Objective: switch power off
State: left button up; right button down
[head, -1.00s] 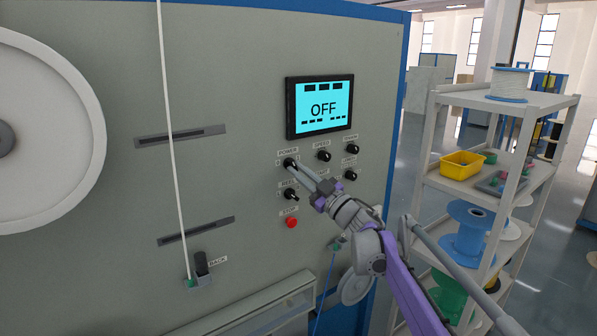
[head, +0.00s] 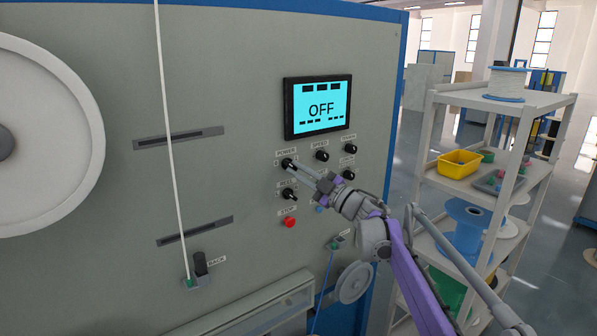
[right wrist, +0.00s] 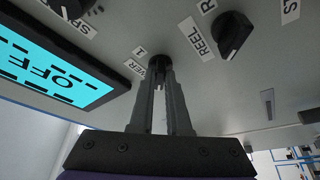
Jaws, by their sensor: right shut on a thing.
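The power knob (head: 287,163) is a small black knob under the POWER label on the grey machine panel. My right gripper (head: 291,165) reaches it from the lower right, and its fingers are shut on the knob. In the right wrist view the two fingers of my right gripper (right wrist: 160,62) close around the dark power knob (right wrist: 159,60), which they largely hide. The screen (head: 319,107) above reads OFF; it also shows in the right wrist view (right wrist: 50,75). My left gripper is not in view.
Other black knobs, such as the speed knob (head: 321,155) and reel knob (head: 288,194), sit close by. A red stop button (head: 289,222) is below. A white cable (head: 170,130) hangs at left. A shelf rack (head: 470,190) with spools and a yellow bin (head: 460,163) stands at right.

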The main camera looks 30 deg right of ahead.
jog(key=shift+r, duration=0.1)
jog(key=c, duration=0.9)
grip_release()
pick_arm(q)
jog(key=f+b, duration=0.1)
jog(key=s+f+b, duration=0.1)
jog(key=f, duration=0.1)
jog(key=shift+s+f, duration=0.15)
pick_arm(e)
jog(key=v, duration=1)
jog(key=shift+s+d, duration=0.1)
jog(key=shift+s, duration=0.25)
